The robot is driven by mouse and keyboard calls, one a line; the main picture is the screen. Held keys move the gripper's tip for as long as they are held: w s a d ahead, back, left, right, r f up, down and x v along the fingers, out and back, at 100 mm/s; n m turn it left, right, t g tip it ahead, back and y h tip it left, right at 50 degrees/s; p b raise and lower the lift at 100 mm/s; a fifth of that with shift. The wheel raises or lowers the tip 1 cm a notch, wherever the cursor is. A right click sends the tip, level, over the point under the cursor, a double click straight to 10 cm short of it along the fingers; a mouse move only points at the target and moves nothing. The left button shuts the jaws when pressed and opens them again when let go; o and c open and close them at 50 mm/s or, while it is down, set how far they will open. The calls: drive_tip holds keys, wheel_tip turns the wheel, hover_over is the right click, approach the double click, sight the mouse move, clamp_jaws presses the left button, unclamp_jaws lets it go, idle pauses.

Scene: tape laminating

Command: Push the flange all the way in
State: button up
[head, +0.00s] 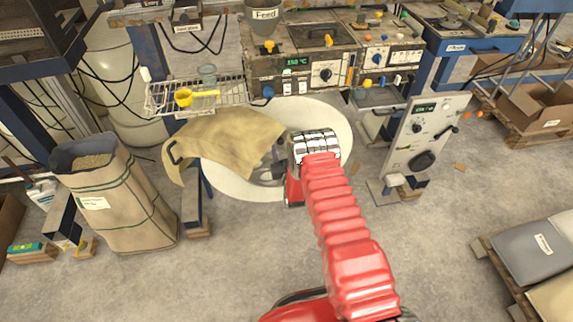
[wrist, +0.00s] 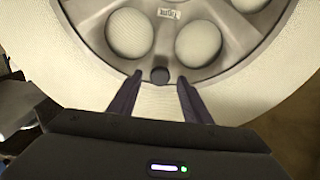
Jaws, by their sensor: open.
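The grey flange (wrist: 165,42) fills the top of the wrist view, with large round holes, a small label and a small dark round knob (wrist: 159,75) at its lower rim. A pale roll or disc (wrist: 250,85) surrounds it. My gripper (wrist: 159,80) is open, with one finger on each side of the knob; I cannot tell whether they touch it. In the head view my gripper (head: 279,169) is in front of the large pale disc (head: 335,120), and my arm and a tan cloth hide much of the flange. How deep the flange sits cannot be told.
The tan cloth (head: 215,145) hangs left of my gripper, below a wire rack (head: 195,95). A control panel (head: 425,135) stands right of the disc. The floor between is mostly clear.

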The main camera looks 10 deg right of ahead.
drive_tip(key=s, duration=1.2)
drive_tip(key=shift+s, duration=0.25)
drive_tip(key=shift+f, duration=0.1)
